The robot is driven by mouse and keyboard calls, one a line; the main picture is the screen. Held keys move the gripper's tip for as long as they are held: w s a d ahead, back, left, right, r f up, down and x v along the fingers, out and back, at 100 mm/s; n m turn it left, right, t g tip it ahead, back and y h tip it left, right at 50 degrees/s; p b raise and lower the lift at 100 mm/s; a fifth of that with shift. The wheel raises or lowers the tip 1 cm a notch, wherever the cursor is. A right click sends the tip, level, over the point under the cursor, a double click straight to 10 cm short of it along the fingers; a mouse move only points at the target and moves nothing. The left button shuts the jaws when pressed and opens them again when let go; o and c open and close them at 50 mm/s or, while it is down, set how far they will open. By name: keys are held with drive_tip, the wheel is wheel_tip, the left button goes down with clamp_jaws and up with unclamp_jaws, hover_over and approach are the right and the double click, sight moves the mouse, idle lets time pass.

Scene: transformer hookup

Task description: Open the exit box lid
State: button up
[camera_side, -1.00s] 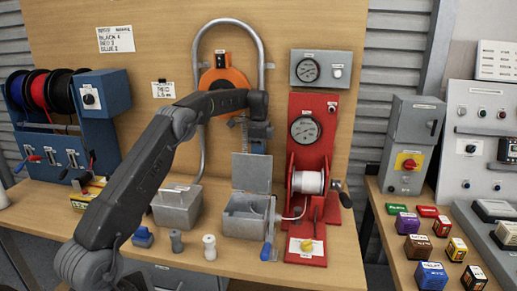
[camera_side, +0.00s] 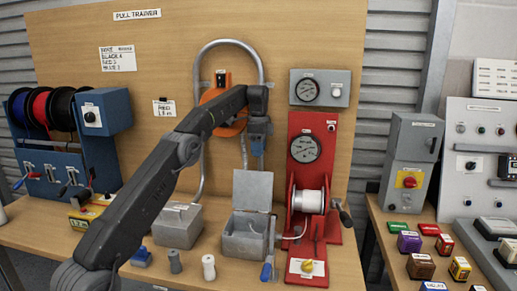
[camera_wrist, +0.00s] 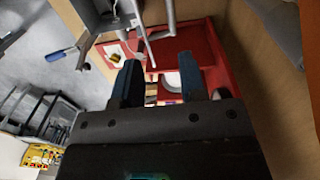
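The exit box (camera_side: 244,241), as I take it, is the grey metal box at the foot of the right conduit leg, left of the red winch stand. Its lid (camera_side: 252,190) stands upright, and a pale line runs from the box to the winch spool. A second grey box (camera_side: 178,227) to its left has its lid down. My gripper (camera_side: 258,153) hangs above the raised lid, apart from it. In the wrist view its two blue fingers (camera_wrist: 160,87) are spread with nothing held between them. Grey box parts (camera_wrist: 105,18) show at that view's top left.
The red winch stand (camera_side: 330,160) with gauge and white spool (camera_side: 310,202) rises right of the box. A grey conduit loop (camera_side: 200,160) stands behind. Blue wire-reel rack (camera_side: 103,112) at left.

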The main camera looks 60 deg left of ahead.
wheel_tip(320, 180, up, 6)
drive_tip(key=n+t+h, duration=0.2)
drive_tip(key=n, duration=0.3)
hover_over(252, 177)
drive_tip(key=w+d, duration=0.3)
drive_tip(key=s+r+n+h, duration=0.1)
drive_tip(key=s+n, duration=0.1)
drive_tip(key=n, duration=0.1)
drive_tip(key=s+a+f+n+t+h, duration=0.4)
drive_tip(key=s+a+n+h, duration=0.15)
drive_tip(key=s+n, duration=0.5)
drive_tip(key=w+a+f+t+h, duration=0.2)
drive_tip(key=a+f+t+h, duration=0.35)
drive_tip(key=a+f, duration=0.7)
drive_tip(key=shift+t+y, duration=0.75)
drive_tip(key=shift+y, duration=0.05)
drive_tip(key=x, duration=0.5)
drive_tip(key=f+x, duration=0.1)
drive_tip(key=x, duration=0.4)
drive_tip(key=f+x, duration=0.1)
drive_tip(key=x, duration=0.4)
drive_tip(key=shift+s+d, duration=0.4)
drive_tip(key=shift+f, duration=0.1)
clamp_jaws()
